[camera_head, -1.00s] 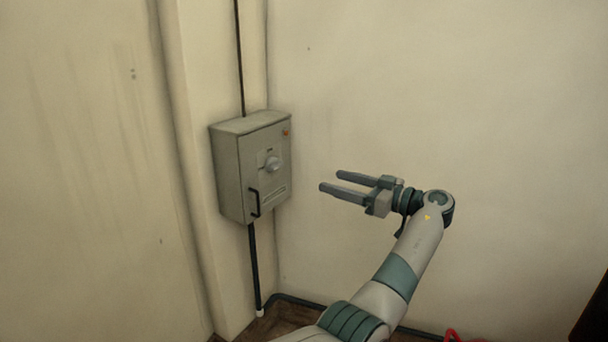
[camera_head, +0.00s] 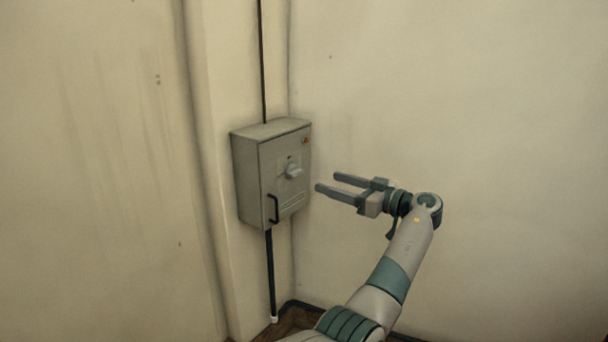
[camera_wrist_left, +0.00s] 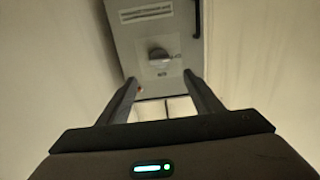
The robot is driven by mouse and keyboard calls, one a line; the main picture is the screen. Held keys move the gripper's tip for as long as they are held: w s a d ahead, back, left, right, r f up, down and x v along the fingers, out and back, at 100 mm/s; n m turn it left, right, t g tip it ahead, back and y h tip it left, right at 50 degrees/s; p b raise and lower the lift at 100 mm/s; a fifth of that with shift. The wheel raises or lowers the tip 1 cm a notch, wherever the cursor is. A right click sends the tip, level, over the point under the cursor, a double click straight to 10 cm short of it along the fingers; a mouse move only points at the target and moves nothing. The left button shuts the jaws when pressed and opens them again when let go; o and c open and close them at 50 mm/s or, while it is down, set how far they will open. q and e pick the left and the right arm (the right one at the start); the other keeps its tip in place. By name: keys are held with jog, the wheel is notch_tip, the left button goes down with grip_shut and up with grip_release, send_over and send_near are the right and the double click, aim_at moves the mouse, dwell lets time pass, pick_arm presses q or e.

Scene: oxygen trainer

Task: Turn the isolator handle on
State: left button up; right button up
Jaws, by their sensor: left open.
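The isolator box (camera_head: 275,165) is a grey cabinet mounted on the wall in the corner. Its round isolator handle (camera_head: 293,171) sits on the front face, with a dark bar handle (camera_head: 273,209) low on the door's left edge. My left gripper (camera_head: 326,184) is open and empty, just right of the box, fingers pointing towards it and apart from the knob. In the left wrist view the isolator handle (camera_wrist_left: 158,55) shows beyond the open fingers (camera_wrist_left: 162,82), roughly centred between them. My right gripper is not in view.
A dark conduit (camera_head: 263,60) runs into the top of the box, and another pipe (camera_head: 271,275) leaves its underside to the floor. A wall column (camera_head: 213,130) stands left of the box. The space right of my left arm is clear.

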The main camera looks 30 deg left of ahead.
aim_at(299, 172)
pick_arm(q)
jog(key=a, duration=0.7)
jog(key=w+a, duration=0.1)
jog(key=a, duration=0.2)
jog(key=shift+a, duration=0.2)
jog(key=shift+c, duration=0.6)
jog(key=c, duration=0.9)
